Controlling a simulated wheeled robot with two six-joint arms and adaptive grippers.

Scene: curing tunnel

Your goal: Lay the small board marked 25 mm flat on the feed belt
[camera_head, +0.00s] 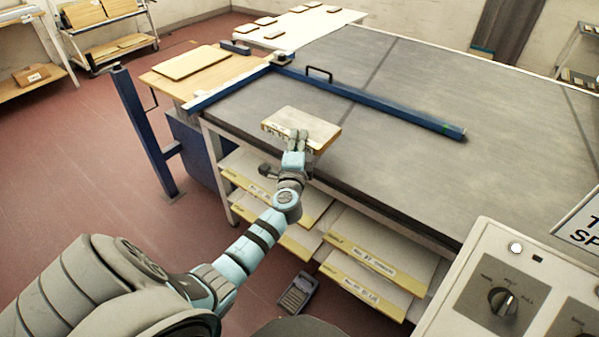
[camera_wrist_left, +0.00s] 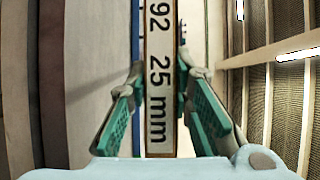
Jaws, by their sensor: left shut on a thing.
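The small board (camera_head: 303,122) is light-coloured with a tan edge and is held over the near left corner of the grey feed belt (camera_head: 400,100). In the left wrist view the edge of the board (camera_wrist_left: 158,85) reads "25 mm". My left gripper (camera_head: 297,138) is shut on the board at its near side; its two green-padded fingers (camera_wrist_left: 160,105) stand on either side of the board's edge. In the head view the board looks close above the belt; I cannot tell if it touches. My right gripper is not in view.
A blue guide bar (camera_head: 375,101) crosses the belt behind the board. A wooden table (camera_head: 215,85) with a board on it adjoins at left. Labelled shelf boards (camera_head: 365,262) lie under the belt. A control panel (camera_head: 520,285) stands at the lower right. The right part of the belt is clear.

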